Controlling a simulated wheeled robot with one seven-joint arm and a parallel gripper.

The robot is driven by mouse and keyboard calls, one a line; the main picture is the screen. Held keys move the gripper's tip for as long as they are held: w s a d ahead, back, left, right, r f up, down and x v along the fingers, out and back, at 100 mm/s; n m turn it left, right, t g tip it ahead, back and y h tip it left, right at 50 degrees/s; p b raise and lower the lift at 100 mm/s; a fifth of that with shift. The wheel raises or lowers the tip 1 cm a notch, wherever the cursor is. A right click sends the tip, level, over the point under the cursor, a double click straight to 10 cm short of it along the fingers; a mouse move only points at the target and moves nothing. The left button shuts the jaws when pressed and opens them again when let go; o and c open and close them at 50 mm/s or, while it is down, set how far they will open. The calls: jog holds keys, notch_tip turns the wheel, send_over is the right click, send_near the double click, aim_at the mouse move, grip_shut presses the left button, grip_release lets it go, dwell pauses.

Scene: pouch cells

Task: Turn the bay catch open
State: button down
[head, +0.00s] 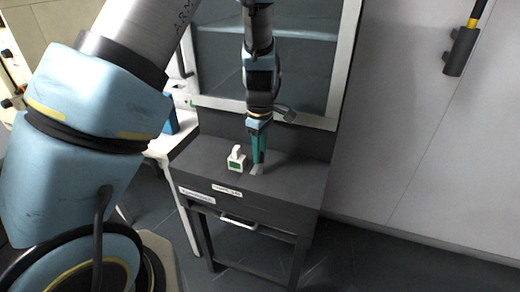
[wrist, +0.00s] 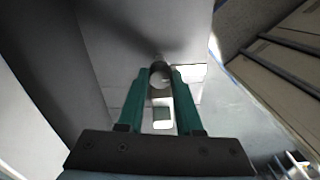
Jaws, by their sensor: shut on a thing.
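My gripper (head: 258,160) points down at the top of a dark cabinet, with its teal fingers close to the surface. In the wrist view its two fingers (wrist: 159,76) are closed around a small round grey knob (wrist: 159,72), which looks to be the bay catch. A pale patch (head: 257,170) shows on the cabinet top at the fingertips in the head view. The fingers hide most of the catch there, and I cannot tell how far it is turned.
A small white block with a green face (head: 236,161) stands on the dark cabinet (head: 298,184) just left of my gripper. The cabinet front has labels (head: 197,197) and a light handle (head: 238,221). A pale-framed glass panel (head: 345,65) rises behind. The cabinet top at right is clear.

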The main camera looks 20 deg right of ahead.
dwell(0.3)
jog(key=c, duration=0.6)
grip_release()
jog(key=shift+o, duration=0.2)
notch_tip(320, 180, up, 11)
jog(key=b, duration=0.1)
jog(key=shift+f, duration=0.1)
